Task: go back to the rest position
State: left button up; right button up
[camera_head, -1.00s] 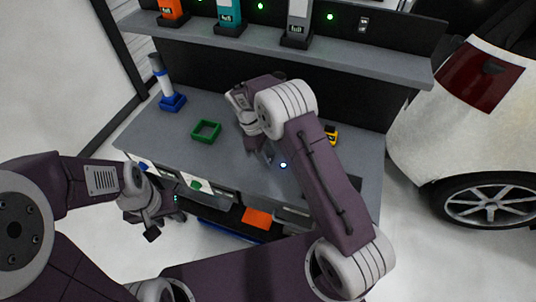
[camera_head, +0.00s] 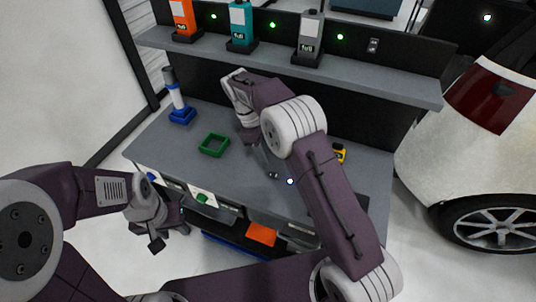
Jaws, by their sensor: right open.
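My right arm reaches over the grey workbench (camera_head: 225,178). Its purple and white links cross the right half of the bench. My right gripper (camera_head: 268,168) points down over the middle of the bench, right of the green square frame (camera_head: 214,145). It is open, and I see nothing held in it; the arm partly hides it. My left gripper (camera_head: 165,238) hangs in front of the bench's left front edge, lower than the top and clear of it. Its jaws are small and dark, so I cannot tell whether they are open.
A blue-based bottle (camera_head: 178,100) stands at the bench's back left. A yellow and black item (camera_head: 339,153) lies right of my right arm. A shelf (camera_head: 285,62) with orange, teal and grey holders runs behind. A white car (camera_head: 440,140) stands at right.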

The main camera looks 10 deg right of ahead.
jog(key=s+d+r+m+y, duration=0.1)
jog(key=s+d+r+m, duration=0.2)
jog(key=s+d+r, duration=0.35)
jog(key=s+f+m+t+y, duration=0.2)
jog(key=s+f+m, duration=0.6)
jog(key=s, duration=0.4)
jog(key=shift+s+m+t, duration=0.3)
jog(key=shift+s+t, duration=0.1)
jog(key=shift+t, duration=0.3)
jog(key=shift+s, duration=0.1)
